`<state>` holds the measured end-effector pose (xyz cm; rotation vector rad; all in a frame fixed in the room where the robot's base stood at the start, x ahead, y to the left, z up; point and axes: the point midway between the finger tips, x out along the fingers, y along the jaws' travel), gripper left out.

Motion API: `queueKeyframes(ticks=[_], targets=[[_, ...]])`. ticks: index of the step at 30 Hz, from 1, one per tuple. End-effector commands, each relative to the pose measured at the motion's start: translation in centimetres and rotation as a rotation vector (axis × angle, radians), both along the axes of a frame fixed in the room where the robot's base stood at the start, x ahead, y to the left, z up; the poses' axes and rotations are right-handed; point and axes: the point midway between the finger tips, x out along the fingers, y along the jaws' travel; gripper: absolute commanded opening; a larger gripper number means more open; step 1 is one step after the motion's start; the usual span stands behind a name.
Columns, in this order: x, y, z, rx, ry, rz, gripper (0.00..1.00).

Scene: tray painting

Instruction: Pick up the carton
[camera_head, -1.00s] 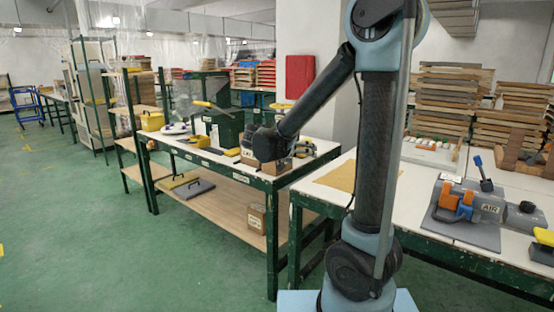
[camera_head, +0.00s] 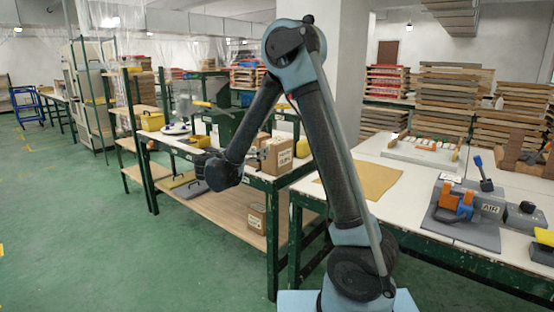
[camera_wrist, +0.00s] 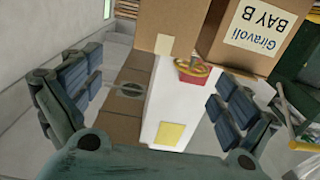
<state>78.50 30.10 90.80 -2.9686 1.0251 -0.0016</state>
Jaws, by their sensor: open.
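A brown carton (camera_head: 278,156) with a pale label stands on the near end of the green-framed table in the head view. A second brown box (camera_head: 262,139) shows just behind it. My gripper (camera_head: 256,154) is at the left of the labelled carton, small and partly unclear there. In the wrist view my gripper (camera_wrist: 155,105) is open, its ribbed fingers wide apart with nothing held between them. A labelled carton (camera_wrist: 215,52) reading "Giravoli BAY B" is at the upper right, beyond the fingers. Another plain cardboard face (camera_wrist: 170,18) is beside it.
A small carton (camera_head: 257,218) sits on the table's lower shelf (camera_head: 222,202). A yellow box (camera_head: 152,121) and a green case stand farther along the table. The right table (camera_head: 420,205) holds a tan sheet (camera_head: 372,180) and an orange-and-grey device (camera_head: 455,203). The green floor at left is clear.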

Motion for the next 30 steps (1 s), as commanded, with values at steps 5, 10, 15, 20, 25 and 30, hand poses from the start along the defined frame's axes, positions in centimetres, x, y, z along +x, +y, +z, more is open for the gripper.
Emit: queueKeyframes(ticks=[5, 10, 15, 20, 25, 30], targets=[[2.5, -2.2, 0.0, 0.0, 0.001, -0.005, 0.97], [4.9, -4.0, 0.0, 0.0, 0.001, -0.004, 0.97], [7.0, -5.6, 0.0, -0.001, 0.002, -0.003, 0.97], [7.9, -6.3, 0.0, -0.001, 0.002, -0.002, 0.97], [8.5, -6.6, -0.1, -0.001, 0.002, -0.001, 0.97], [10.0, -7.6, -0.2, -0.001, 0.002, -0.003, 0.97]])
